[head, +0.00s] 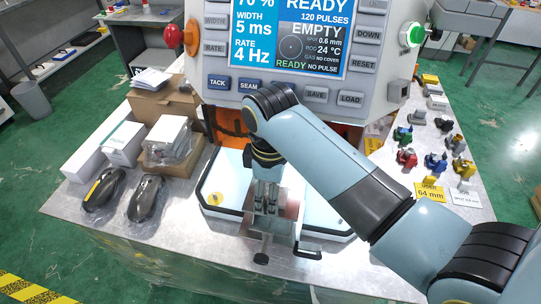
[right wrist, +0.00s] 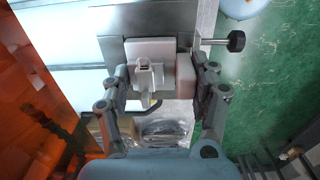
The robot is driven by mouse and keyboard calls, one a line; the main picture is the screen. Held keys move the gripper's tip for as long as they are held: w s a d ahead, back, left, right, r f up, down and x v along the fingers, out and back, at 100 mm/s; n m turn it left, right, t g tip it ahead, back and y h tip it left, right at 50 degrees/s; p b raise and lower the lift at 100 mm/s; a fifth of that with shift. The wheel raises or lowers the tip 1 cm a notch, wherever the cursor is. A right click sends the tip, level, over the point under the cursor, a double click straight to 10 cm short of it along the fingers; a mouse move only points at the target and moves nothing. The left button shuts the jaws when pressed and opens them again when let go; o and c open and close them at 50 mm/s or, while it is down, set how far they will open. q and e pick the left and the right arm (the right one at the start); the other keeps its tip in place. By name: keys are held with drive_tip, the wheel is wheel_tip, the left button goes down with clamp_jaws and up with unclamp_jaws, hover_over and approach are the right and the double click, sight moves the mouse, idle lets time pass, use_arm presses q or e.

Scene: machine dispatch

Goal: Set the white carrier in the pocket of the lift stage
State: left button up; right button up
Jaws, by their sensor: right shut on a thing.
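The white carrier (right wrist: 150,52) is a pale block with a small raised holder, between the fingers of my right gripper (right wrist: 162,78) in the right wrist view. That gripper is shut on it. In the head view my right gripper (head: 267,197) points down over the lift stage and hides most of the carrier. The lift stage (head: 285,210) is a metal plate in front of the machine, with a black knob that also shows in the right wrist view (right wrist: 236,41). The carrier is over the stage plate; I cannot tell whether it sits in the pocket. My left gripper is not in view.
The machine's screen panel (head: 290,40) stands close behind my right arm. A black handle (head: 307,251) sticks out beside the stage. Boxes (head: 125,143) and two dark bagged items (head: 146,197) lie left. Several coloured parts (head: 407,157) stand right.

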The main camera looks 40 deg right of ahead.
drive_tip(key=o, duration=0.9)
drive_tip(key=shift+f, duration=0.1)
drive_tip(key=o, duration=0.4)
drive_tip(key=shift+c, duration=0.2)
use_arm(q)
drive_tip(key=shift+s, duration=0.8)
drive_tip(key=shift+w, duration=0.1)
use_arm(e)
drive_tip(key=shift+r, duration=0.3)
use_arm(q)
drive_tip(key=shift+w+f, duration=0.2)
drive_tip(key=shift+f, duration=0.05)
use_arm(e)
wheel_tip(320, 180, up, 12)
drive_tip(key=shift+f, duration=0.15)
